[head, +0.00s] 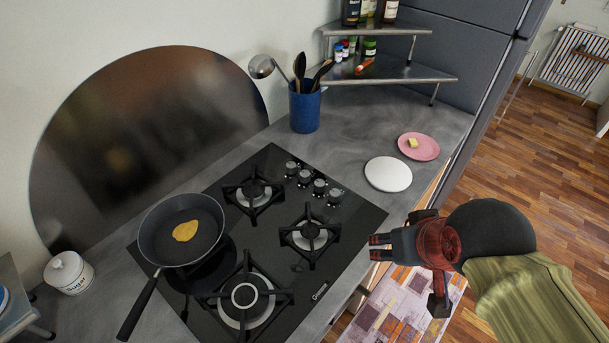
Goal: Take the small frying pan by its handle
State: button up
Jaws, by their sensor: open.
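The small frying pan (201,251) is black and sits at the left side of the gas hob, over the left burner area. A yellow-orange piece of food (185,231) lies in it. Its long black handle (138,307) points toward the lower left, out past the hob's edge over the counter. My gripper (371,247) is at the right, beyond the hob's right edge, with its fingers pointing left. It is open and empty, well apart from the pan and its handle.
The black hob (343,225) has raised burner grates and several knobs. A blue utensil pot (305,110), a white plate (388,174) and a pink plate (419,152) stand behind. A white sugar jar (69,274) stands left of the pan. A corner shelf (430,79) is at the back.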

aim_at(156, 242)
jog(key=u, duration=1.6)
jog(key=k+l+u, duration=0.2)
jog(key=l+u, duration=0.15)
jog(key=k+l+u, duration=0.55)
jog(key=u, duration=0.15)
jog(key=i+l, duration=0.15)
jog(key=i, duration=0.35)
